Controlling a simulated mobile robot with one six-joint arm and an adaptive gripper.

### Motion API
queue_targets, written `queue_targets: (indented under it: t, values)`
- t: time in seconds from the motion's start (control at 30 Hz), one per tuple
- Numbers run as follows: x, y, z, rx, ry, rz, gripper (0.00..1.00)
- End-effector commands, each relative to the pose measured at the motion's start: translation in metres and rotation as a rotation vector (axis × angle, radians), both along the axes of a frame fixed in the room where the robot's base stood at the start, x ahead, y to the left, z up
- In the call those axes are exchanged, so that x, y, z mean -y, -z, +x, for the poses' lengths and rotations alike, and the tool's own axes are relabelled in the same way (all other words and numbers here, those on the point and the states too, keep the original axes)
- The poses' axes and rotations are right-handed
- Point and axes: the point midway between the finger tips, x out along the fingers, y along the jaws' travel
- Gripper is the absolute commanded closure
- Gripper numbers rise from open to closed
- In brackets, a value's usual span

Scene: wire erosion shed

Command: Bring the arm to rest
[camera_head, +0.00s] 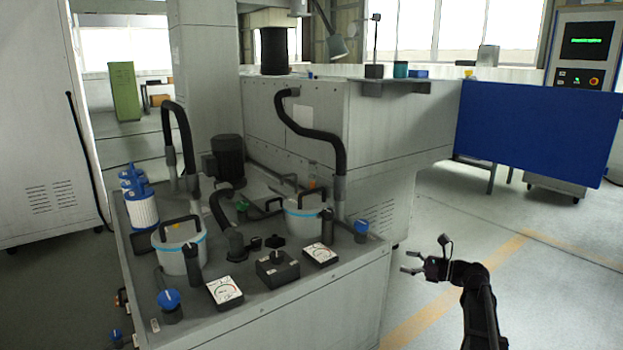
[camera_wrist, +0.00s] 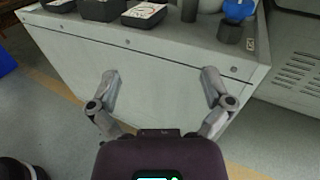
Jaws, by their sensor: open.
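My gripper (camera_head: 408,262) is in the lower right of the head view, with its arm rising from the bottom edge. It is in the air to the right of the grey machine cabinet (camera_head: 270,318), apart from it. In the wrist view, my gripper (camera_wrist: 160,76) has its two fingers spread wide with nothing between them. Beyond the fingers is the plain side of the cabinet (camera_wrist: 150,58).
The cabinet top carries white buckets (camera_head: 180,252), gauges (camera_head: 224,291), a blue-knobbed valve (camera_head: 170,305) and upright black hoses (camera_head: 322,138). A blue panel (camera_head: 538,130) stands at the back right. The floor (camera_head: 560,290) right of my arm is clear.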

Motion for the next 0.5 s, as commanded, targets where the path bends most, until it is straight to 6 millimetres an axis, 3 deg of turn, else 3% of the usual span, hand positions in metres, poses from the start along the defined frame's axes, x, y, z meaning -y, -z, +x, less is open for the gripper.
queue_targets:
  t: [0.5]
  values:
    - [-0.048,0.038,-0.028,0.114,-0.095,-0.295,0.00]
